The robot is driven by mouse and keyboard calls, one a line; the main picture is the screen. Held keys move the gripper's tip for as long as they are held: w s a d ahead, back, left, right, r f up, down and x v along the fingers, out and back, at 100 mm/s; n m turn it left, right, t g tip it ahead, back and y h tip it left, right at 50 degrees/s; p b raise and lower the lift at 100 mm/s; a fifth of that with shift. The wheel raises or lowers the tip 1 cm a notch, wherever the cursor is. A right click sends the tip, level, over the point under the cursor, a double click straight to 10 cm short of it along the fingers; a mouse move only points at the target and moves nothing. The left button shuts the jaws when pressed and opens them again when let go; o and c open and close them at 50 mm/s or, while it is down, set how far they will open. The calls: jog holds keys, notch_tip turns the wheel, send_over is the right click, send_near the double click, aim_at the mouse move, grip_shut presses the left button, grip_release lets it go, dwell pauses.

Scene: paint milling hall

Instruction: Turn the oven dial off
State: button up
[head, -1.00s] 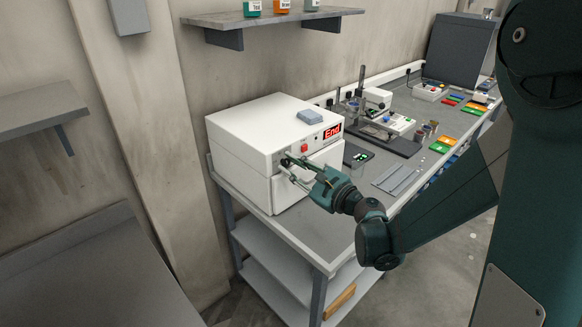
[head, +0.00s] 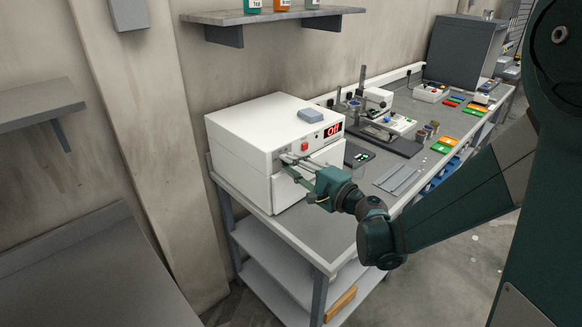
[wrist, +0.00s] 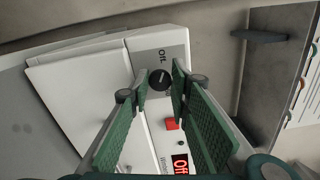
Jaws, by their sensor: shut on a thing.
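The white oven (head: 245,140) stands on the near left end of the bench. The fingers mostly hide the dial in the head view.
A red button (head: 304,146) sits beside the dial. A grey-blue block (head: 311,116) lies on the oven. A small dark device (head: 358,154), metal strips (head: 400,179) and lab gear occupy the bench to the right. A shelf (head: 270,17) hangs above.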

jog(key=shift+n, duration=1)
jog(key=o, duration=0.9)
jog(key=shift+c, duration=0.2)
jog(key=shift+m, duration=0.4)
